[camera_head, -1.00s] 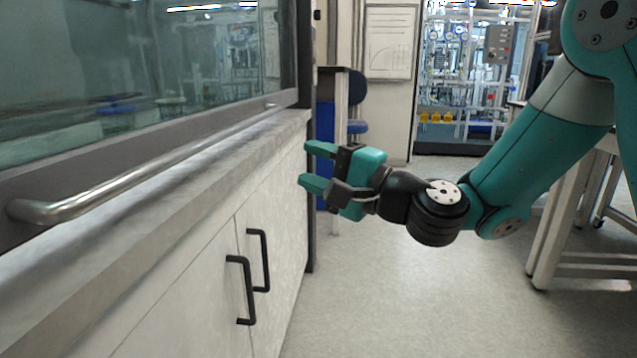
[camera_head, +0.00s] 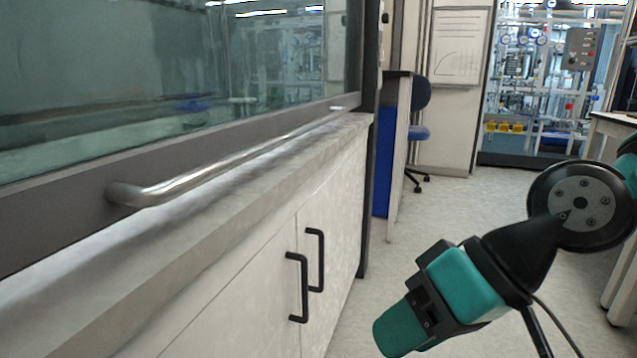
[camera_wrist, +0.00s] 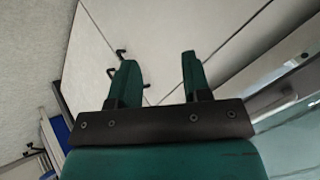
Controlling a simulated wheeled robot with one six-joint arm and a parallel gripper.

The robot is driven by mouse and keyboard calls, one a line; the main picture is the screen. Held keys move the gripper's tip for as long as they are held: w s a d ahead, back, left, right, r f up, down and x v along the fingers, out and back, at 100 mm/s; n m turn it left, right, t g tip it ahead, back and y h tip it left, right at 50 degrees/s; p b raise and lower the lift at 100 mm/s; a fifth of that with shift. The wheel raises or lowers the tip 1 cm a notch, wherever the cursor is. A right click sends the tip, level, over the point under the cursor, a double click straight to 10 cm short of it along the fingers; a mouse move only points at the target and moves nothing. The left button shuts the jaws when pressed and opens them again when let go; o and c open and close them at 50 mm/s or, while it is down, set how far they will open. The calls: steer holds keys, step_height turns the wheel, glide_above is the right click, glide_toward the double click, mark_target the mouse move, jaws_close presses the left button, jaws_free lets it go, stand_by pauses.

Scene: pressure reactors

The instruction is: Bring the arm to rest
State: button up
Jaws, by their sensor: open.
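My gripper (camera_head: 400,330) is at the lower right of the head view, tilted down and to the left. It is in front of the fume hood's cabinet and holds nothing that I can see. In the head view one finger hides the other. In the wrist view my gripper (camera_wrist: 158,75) shows two green fingers standing apart with an empty gap between them. Behind the fingers are pale cabinet doors (camera_wrist: 115,25) with black handles.
The fume hood has a glass sash with a metal bar handle (camera_head: 200,178) at left. Its cabinet has two black door handles (camera_head: 318,260). A blue chair (camera_head: 418,110) stands beyond it. Open floor (camera_head: 450,210) lies in the middle. A table (camera_head: 615,122) is at right.

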steer(key=s+d+f+n+g+h, duration=0.1)
steer(key=s+d+h, duration=0.2)
steer(key=s+d, duration=0.15)
step_height(320, 180, up, 33)
steer(key=d+p, duration=0.1)
steer(key=p, duration=3.3)
steer(key=shift+s+d+r+h, duration=0.2)
steer(key=shift+h, duration=0.2)
